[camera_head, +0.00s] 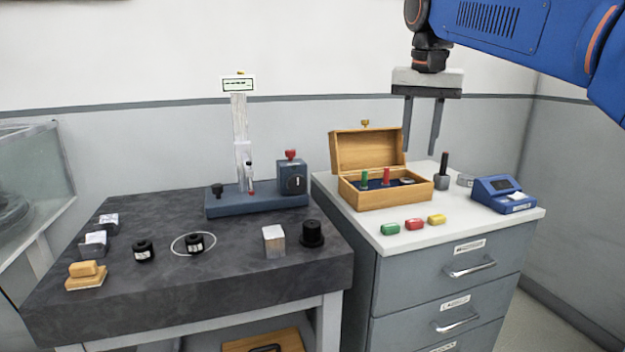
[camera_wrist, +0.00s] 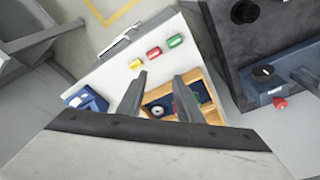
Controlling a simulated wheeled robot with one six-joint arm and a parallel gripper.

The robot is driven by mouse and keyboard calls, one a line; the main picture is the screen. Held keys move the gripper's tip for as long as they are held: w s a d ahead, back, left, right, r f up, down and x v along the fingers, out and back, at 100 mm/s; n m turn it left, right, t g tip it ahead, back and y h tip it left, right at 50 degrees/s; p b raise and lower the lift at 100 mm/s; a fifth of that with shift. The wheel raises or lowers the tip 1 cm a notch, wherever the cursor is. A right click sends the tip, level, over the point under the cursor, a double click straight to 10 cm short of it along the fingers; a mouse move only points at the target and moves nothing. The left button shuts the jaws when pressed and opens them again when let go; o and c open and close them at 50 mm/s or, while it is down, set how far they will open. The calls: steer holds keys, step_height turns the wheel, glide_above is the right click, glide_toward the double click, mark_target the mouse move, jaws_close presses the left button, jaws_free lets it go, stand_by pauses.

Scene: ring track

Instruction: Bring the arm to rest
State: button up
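My gripper (camera_head: 422,122) hangs from my blue arm at the upper right of the head view, pointing down. Its two fingers are apart with nothing between them. It is above and behind the right side of an open wooden box (camera_head: 392,195) on the white cabinet top. In the wrist view my gripper's fingers (camera_wrist: 158,92) reach over the box (camera_wrist: 211,86), with a gap between them. The box's lid is up, and a green piece (camera_head: 364,180), a red piece (camera_head: 386,176) and a small round item (camera_head: 406,181) sit in its dark lining.
Green, red and yellow blocks (camera_head: 414,224) lie before the box. A dark-handled tool (camera_head: 443,172) and a blue device (camera_head: 502,194) stand to its right. The dark stone table (camera_head: 185,270) at left carries a measuring stand (camera_head: 240,150), black weights (camera_head: 143,250) and a metal cube (camera_head: 273,241).

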steer(key=s+d+f+n+t, duration=0.1)
steer(key=s+d+f+n, duration=0.1)
steer(key=s+f, duration=1.1)
steer(key=s+d+f+n+t, duration=0.1)
steer(key=s+d+f, duration=0.3)
steer(key=s+f, duration=1)
step_height(320, 180, down, 6)
steer(key=shift+d+n+t+y, duration=0.2)
steer(key=shift+n+t+y, duration=0.1)
steer(key=shift+n, duration=0.4)
steer(key=shift+o, duration=0.6)
